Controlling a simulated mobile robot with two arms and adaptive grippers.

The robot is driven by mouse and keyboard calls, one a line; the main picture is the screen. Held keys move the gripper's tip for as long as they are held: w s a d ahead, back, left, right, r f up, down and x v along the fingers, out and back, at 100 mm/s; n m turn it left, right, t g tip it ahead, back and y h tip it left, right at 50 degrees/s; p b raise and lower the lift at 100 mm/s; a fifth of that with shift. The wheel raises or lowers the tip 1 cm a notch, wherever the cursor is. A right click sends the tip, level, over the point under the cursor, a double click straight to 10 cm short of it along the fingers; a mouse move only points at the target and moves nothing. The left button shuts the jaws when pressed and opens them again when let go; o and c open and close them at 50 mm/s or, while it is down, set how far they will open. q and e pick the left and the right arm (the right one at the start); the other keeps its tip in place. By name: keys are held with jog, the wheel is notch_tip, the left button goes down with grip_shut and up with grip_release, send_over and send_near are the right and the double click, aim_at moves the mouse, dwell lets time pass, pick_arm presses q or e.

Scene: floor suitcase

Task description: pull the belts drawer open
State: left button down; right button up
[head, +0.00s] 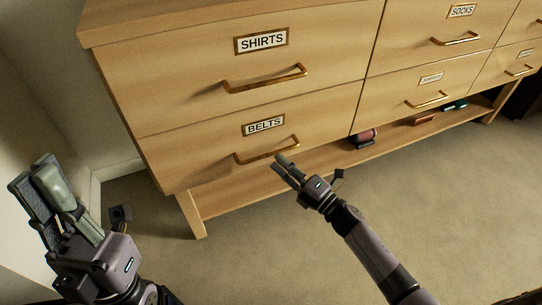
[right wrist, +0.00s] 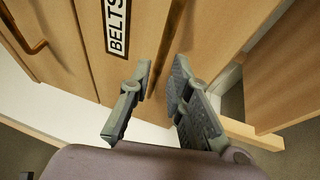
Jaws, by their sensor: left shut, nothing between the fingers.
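The belts drawer (head: 215,150), labelled BELTS, is the lower left drawer of a wooden dresser; its front looks flush. Its brass bar handle (head: 262,154) is below the label. In the right wrist view the handle (right wrist: 172,45) runs into the gap between my fingertips; I cannot tell how deep it sits there. My left gripper (head: 47,182) is shut and empty, away from the dresser at the left.
The shirts drawer (head: 200,80) is directly above, with its own handle (head: 265,80). More drawers, including socks (head: 485,25), are to the right. A wall stands at the left. The carpet in front is clear.

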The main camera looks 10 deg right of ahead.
aim_at(271, 154)
jog(key=shift+b+x, duration=0.35)
jog(key=shift+x, duration=2)
grip_shut()
